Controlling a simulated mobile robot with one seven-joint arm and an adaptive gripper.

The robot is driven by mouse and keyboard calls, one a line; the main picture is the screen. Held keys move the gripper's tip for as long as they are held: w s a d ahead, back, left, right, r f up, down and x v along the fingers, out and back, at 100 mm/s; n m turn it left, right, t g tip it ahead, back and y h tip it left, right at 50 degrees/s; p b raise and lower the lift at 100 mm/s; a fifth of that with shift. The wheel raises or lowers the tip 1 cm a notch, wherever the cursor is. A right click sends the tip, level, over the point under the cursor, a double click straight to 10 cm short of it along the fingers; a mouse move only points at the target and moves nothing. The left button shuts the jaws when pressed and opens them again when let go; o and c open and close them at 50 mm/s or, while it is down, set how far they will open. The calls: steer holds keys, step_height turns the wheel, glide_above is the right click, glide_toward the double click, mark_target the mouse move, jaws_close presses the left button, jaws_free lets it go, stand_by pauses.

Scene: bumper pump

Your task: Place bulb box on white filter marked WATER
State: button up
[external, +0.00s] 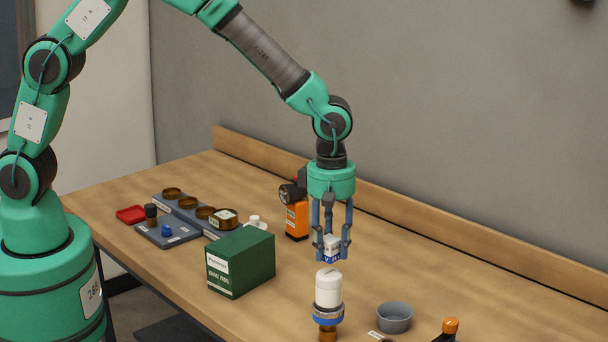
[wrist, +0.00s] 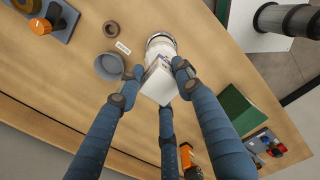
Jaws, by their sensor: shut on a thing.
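The bulb box (external: 332,247) is a small white and blue carton. My gripper (external: 332,252) is shut on it, and its three blue fingers hold it in the air, tilted a little. The box also shows between the fingers in the wrist view (wrist: 158,82). The white filter (external: 328,290) is a white cylinder with a blue and silver collar, upright on the table. It is just below the box in the external view, with a gap between them. In the wrist view the white filter (wrist: 160,42) is partly hidden by the box. I cannot read the WATER marking.
A green box (external: 240,262) stands left of the filter. A grey bowl (external: 394,317) is to its right, with an orange-capped item (external: 450,326) beyond. Grey trays (external: 168,233) with several small parts are at the left.

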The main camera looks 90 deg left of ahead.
mark_target(331, 256)
steer(key=shift+f, duration=1.55)
steer(key=shift+c, duration=0.5)
steer(key=shift+f, duration=0.2)
steer(key=o, duration=1.3)
steer(key=shift+c, duration=0.2)
steer(key=shift+r, duration=0.2)
step_height(331, 256, up, 10)
steer(key=shift+r, duration=1)
